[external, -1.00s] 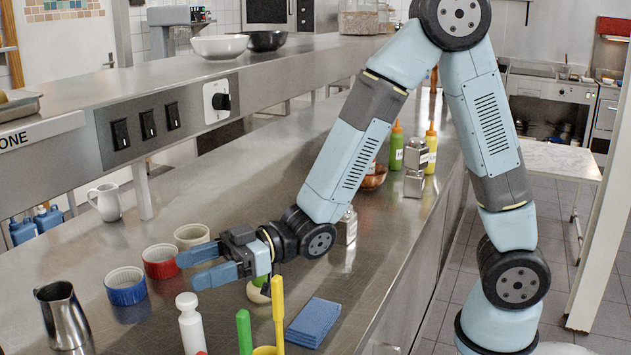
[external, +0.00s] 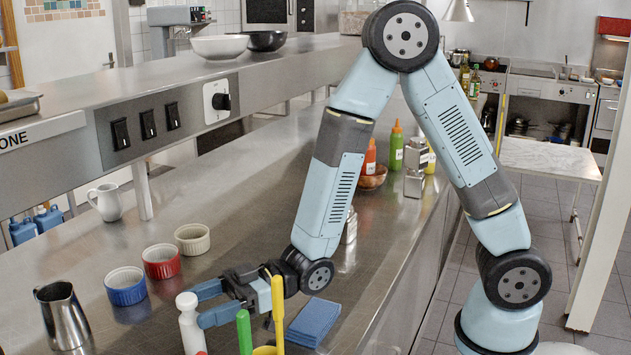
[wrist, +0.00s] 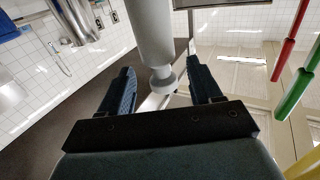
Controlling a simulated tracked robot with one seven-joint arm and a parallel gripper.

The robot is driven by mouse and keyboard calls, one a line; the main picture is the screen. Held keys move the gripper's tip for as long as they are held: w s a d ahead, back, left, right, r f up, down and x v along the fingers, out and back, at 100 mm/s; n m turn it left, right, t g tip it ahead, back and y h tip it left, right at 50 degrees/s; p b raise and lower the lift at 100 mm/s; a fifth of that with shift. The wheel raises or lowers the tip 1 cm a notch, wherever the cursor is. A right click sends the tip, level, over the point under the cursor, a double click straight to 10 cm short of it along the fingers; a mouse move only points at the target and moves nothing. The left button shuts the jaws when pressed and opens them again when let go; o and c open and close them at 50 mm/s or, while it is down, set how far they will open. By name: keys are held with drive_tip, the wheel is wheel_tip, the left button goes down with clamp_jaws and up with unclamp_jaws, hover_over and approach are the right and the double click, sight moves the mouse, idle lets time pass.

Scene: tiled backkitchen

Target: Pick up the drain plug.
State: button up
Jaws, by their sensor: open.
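I cannot make out a drain plug for certain in either view. My gripper (external: 204,304) is open, low over the steel counter, with its fingers pointing left at a white bottle (external: 190,328) with a rounded cap. In the wrist view, the two fingers of my gripper (wrist: 161,84) stand apart. The white bottle (wrist: 152,32) appears upside down there, its capped end showing in the gap between the fingers. I cannot tell whether either finger touches it.
A steel jug (external: 63,318) and blue (external: 126,287), red (external: 161,262) and cream (external: 192,239) ramekins stand left of my gripper. Green (external: 244,335) and yellow (external: 278,315) handles rise close in front. Folded blue cloths (external: 314,322) lie right. The counter's middle is clear.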

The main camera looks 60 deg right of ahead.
drive_tip(key=x, duration=0.5)
drive_tip(key=c, duration=1.1)
